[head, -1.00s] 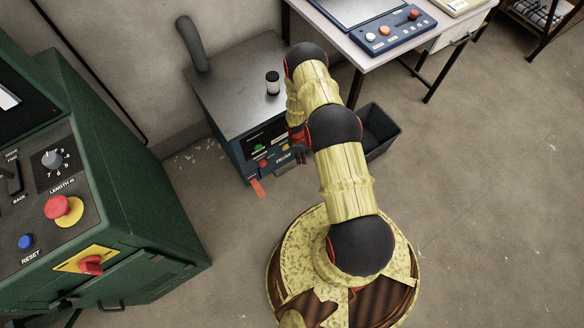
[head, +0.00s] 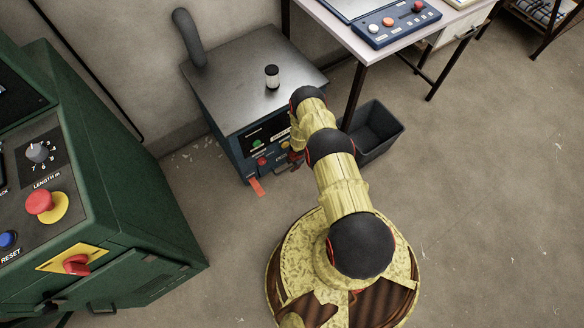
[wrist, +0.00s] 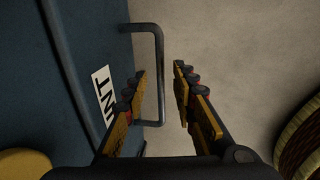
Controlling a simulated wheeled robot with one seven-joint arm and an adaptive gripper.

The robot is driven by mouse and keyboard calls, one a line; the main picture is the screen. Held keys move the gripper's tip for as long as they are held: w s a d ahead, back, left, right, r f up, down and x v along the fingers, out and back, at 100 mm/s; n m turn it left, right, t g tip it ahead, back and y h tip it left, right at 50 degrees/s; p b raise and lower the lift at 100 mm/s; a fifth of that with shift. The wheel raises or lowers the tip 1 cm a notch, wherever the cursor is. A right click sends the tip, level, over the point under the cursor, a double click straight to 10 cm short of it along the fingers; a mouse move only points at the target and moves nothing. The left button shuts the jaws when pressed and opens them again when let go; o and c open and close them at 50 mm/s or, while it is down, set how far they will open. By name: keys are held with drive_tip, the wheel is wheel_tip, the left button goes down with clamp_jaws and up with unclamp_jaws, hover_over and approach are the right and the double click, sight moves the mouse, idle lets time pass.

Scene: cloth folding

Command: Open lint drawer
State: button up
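The lint drawer front is part of the dark blue panel (wrist: 60,60), marked by a white label (wrist: 105,95) on which "INT" can be read. A grey U-shaped handle (wrist: 159,60) stands out from it in the wrist view. My gripper (wrist: 161,70) is open, with its fingers on either side of the handle's bar; the left finger shows between bar and panel. Contact cannot be told. In the head view my gripper (head: 295,159) is small and partly hidden at the front of the grey-topped machine (head: 235,85). The drawer looks shut.
A small jar (head: 272,76) stands on the machine top. A red tab (head: 256,187) sticks out at its lower front. A dark bin (head: 378,128) and a table (head: 395,40) stand to the right. A green machine (head: 130,215) is at left. Open floor lies right.

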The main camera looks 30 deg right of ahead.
drive_tip(key=shift+w+f+b, duration=0.1)
drive_tip(key=shift+f+b, duration=0.2)
drive_tip(key=shift+f, duration=0.3)
drive_tip(key=shift+c, duration=1.4)
drive_tip(key=c, duration=0.4)
clamp_jaws()
